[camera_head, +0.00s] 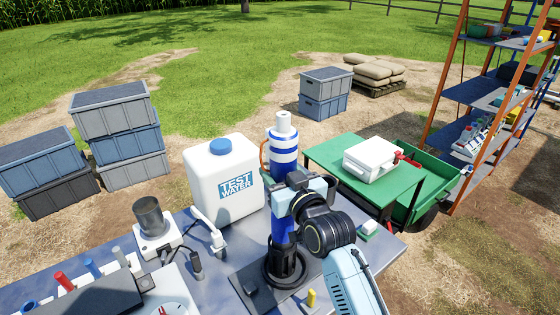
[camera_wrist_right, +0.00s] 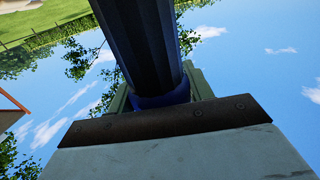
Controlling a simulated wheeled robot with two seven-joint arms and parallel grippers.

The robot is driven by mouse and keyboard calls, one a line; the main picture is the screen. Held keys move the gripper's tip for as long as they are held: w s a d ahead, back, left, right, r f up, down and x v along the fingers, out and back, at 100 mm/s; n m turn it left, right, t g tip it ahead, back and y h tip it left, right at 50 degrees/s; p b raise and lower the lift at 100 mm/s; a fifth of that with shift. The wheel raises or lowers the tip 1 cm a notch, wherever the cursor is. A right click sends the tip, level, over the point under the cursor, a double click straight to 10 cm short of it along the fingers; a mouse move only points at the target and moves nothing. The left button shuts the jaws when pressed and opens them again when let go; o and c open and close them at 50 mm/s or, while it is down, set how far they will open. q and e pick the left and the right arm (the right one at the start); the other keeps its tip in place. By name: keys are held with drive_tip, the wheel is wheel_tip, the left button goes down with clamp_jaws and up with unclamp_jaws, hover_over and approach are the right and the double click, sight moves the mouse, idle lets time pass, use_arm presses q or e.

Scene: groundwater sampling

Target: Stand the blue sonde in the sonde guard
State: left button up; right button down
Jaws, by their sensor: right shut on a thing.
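The blue sonde (camera_head: 283,230) is upright in the head view. My right gripper (camera_head: 303,190) is shut on it. A blue-and-white banded part with a white top (camera_head: 283,148) rises in line above the gripper; I cannot tell whether it belongs to the sonde. The black sonde guard (camera_head: 285,268) stands on the bench directly below. The sonde's lower end meets or overlaps the guard's top, and its tip is hidden. The right wrist view shows a dark blue shaft (camera_wrist_right: 143,45) held against the gripper (camera_wrist_right: 160,98). My left gripper is out of view.
A white test-water jug (camera_head: 218,185) stands left of the sonde on the grey bench (camera_head: 205,290). A grey-topped device (camera_head: 153,225) is farther left. A green table (camera_head: 335,160) with a white case (camera_head: 371,158) lies behind right. A small green-and-white item (camera_head: 369,229) sits near the bench's right edge.

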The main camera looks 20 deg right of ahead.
drive_tip(key=shift+r, duration=0.1)
idle(0.3)
drive_tip(key=c, duration=0.6)
unclamp_jaws()
drive_tip(key=shift+f, duration=0.25)
drive_tip(key=shift+r, duration=0.15)
drive_tip(key=s+d+b, duration=0.1)
drive_tip(key=s+d, duration=0.1)
drive_tip(key=s, duration=1)
